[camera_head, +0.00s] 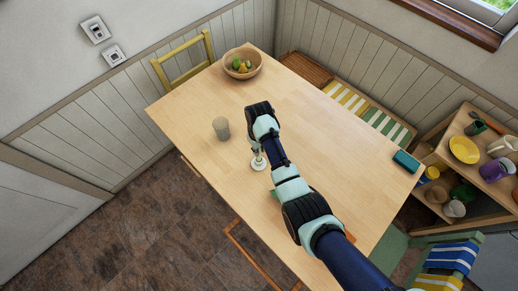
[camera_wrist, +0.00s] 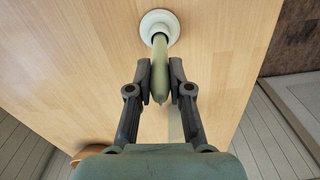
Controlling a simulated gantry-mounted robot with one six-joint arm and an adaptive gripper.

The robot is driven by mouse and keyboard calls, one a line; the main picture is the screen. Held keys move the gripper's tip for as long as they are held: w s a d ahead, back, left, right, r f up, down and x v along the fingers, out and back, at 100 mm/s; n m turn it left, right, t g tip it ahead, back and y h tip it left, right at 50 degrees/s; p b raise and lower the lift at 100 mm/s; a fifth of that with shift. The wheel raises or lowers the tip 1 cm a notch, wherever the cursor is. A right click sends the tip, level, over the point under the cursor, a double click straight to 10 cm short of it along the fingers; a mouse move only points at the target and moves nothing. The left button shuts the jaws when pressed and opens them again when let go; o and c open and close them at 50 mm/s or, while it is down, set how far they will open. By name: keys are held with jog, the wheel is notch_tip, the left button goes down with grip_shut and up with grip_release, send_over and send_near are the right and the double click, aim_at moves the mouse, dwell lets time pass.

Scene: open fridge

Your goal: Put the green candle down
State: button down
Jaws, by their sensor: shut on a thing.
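The pale green candle (camera_wrist: 159,78) is between the fingers of my gripper (camera_wrist: 160,72) in the wrist view, its tip pointing toward the camera. My gripper is shut on it. The candle's far end meets a round white candle holder (camera_wrist: 168,20); whether it is seated in the holder or just above it, I cannot tell. In the head view the white holder (camera_head: 259,162) stands upright on the wooden table (camera_head: 335,150), beside my arm. My arm hides most of the gripper and candle there.
A greyish cup (camera_head: 221,128) stands left of the holder. A wooden bowl of fruit (camera_head: 243,64) is at the far end. A teal box (camera_head: 406,161) lies at the table's right corner. The tabletop between is mostly clear. A shelf with dishes (camera_head: 465,150) stands at right.

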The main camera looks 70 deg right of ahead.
jog(key=shift+f, duration=0.1)
jog(key=c, duration=1.1)
grip_release()
notch_tip(320, 180, up, 12)
jog(key=shift+r+p, duration=0.15)
jog(key=shift+p, duration=0.95)
